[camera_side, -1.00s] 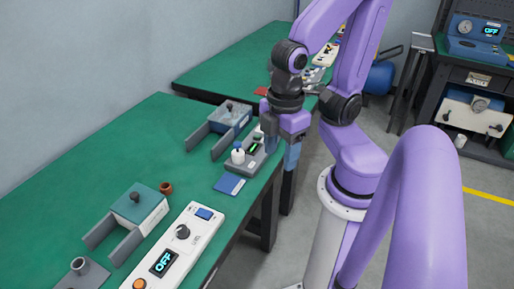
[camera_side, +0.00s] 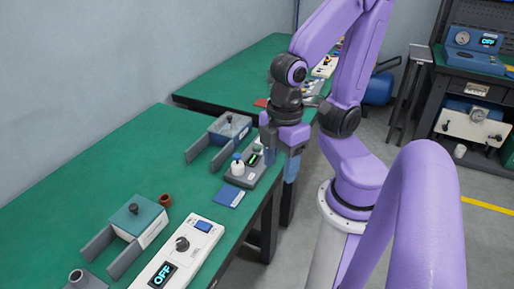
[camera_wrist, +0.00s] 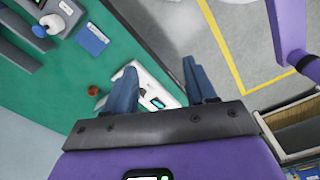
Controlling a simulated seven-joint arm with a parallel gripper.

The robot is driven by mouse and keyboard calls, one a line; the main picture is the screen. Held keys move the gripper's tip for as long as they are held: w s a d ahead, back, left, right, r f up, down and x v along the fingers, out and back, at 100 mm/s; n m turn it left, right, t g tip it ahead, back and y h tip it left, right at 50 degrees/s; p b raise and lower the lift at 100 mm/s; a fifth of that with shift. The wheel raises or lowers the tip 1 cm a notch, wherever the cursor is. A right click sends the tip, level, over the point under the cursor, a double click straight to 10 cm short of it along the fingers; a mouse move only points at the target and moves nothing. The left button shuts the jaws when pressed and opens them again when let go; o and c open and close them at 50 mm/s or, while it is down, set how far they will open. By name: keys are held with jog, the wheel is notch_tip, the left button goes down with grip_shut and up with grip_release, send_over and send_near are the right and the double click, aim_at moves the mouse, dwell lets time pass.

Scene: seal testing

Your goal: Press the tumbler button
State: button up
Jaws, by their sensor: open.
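A white control panel (camera_side: 178,259) lies on the green bench at the bottom of the side view. It has a blue rocker-like switch (camera_side: 203,226), a dark knob (camera_side: 182,244) and a display (camera_side: 163,275) reading OFF. I cannot tell for certain which control is the tumbler button. The panel also shows in the wrist view (camera_wrist: 152,72), partly hidden behind my left finger. My gripper (camera_side: 280,158) is open and empty, its fingers pointing down near the bench's right edge, well apart from the panel. Its two fingers show in the wrist view (camera_wrist: 160,72).
A grey device (camera_side: 247,172) with a white-bodied bottle stands close to my gripper, beside a blue booklet (camera_side: 229,193). Two clamp-like fixtures (camera_side: 230,128) (camera_side: 138,217) and a brown cup (camera_side: 165,200) stand on the bench. Bare green surface (camera_side: 100,170) lies left of them.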

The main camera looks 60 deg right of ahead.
grip_shut()
dwell(1.5)
